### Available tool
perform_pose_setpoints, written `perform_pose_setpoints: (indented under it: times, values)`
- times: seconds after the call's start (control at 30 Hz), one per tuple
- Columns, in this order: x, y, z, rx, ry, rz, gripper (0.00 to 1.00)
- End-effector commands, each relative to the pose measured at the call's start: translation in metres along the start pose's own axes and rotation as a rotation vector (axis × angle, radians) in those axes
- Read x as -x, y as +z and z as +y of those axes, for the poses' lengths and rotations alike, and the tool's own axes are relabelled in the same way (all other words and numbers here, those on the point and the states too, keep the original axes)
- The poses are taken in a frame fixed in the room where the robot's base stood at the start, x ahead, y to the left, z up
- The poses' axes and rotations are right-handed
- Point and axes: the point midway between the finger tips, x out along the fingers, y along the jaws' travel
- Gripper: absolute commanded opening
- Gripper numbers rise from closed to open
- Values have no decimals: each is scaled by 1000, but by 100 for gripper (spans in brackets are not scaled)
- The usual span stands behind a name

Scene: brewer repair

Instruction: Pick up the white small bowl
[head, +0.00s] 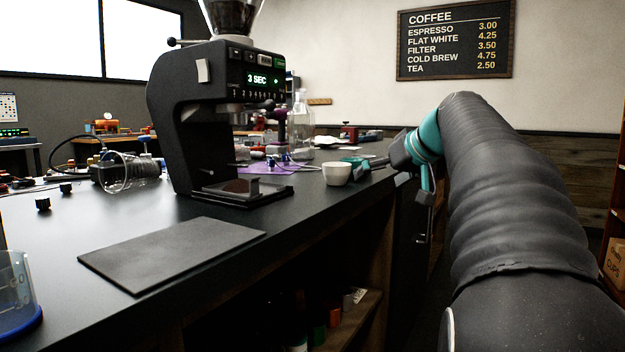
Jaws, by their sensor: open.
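The small white bowl (336,173) stands upright on the dark counter, near its front edge, just right of the black grinder. Its inside looks empty. My gripper (400,153) is at the end of my arm, to the right of the bowl and a little higher in the picture. It is open, and no object shows in it. A gap shows between the gripper's body and the bowl. Dark and teal parts lie close behind and right of the bowl; I cannot tell whether they belong to the gripper. The fingertips are small and hard to make out.
The black grinder (168,110) stands left of the bowl. A glass bottle (301,128) and a purple cloth (262,169) are behind it. A dark mat (170,254) lies on the near counter (60,315). A clear cup (125,173) lies tipped at left.

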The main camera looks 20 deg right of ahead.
Motion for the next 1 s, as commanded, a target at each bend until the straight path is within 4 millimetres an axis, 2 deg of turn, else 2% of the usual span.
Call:
perform_pose_setpoints:
  times: [0.03, 0.13, 0.23, 0.33, 0.43, 0.7, 0.83, 1.0]
  values:
    - [8, -17, -3, 59, -22, 36, 100]
    - [22, -42, -12, 171, -61, 96, 100]
    - [31, -56, -18, 241, -83, 132, 100]
    - [31, -62, -22, 272, -94, 149, 100]
    - [19, -65, -24, 277, -96, 151, 100]
    - [-29, -70, -30, 276, -96, 149, 100]
    - [-43, -72, -31, 276, -94, 149, 100]
    - [-50, -73, -32, 275, -93, 150, 100]
